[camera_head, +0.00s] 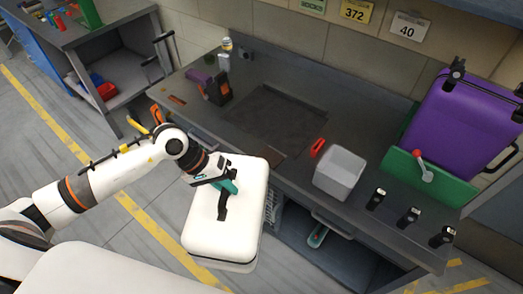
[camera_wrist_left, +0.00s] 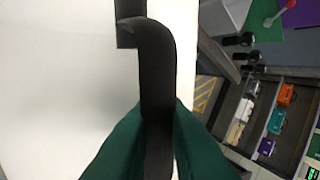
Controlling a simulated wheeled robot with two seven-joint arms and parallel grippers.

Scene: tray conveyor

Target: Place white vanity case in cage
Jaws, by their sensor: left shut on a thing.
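The white vanity case (camera_head: 222,232) hangs in front of the grey workbench, with its black handle (camera_head: 223,205) on the top face. My left gripper (camera_head: 228,188), with teal fingertips, is shut on that handle. In the left wrist view the black handle (camera_wrist_left: 157,75) runs between the teal fingertips (camera_wrist_left: 158,125), above the white face of the case (camera_wrist_left: 60,80). No cage shows clearly; a little grey wire mesh is partly hidden beside the case. My right gripper is not in view.
The workbench (camera_head: 300,108) carries a grey bin (camera_head: 340,172), a purple-and-black tool (camera_head: 213,88) and a red-handled item (camera_head: 318,147). A purple case (camera_head: 455,125) stands at the right. The wrist view shows several coloured cases on shelves, including an orange one (camera_wrist_left: 287,95).

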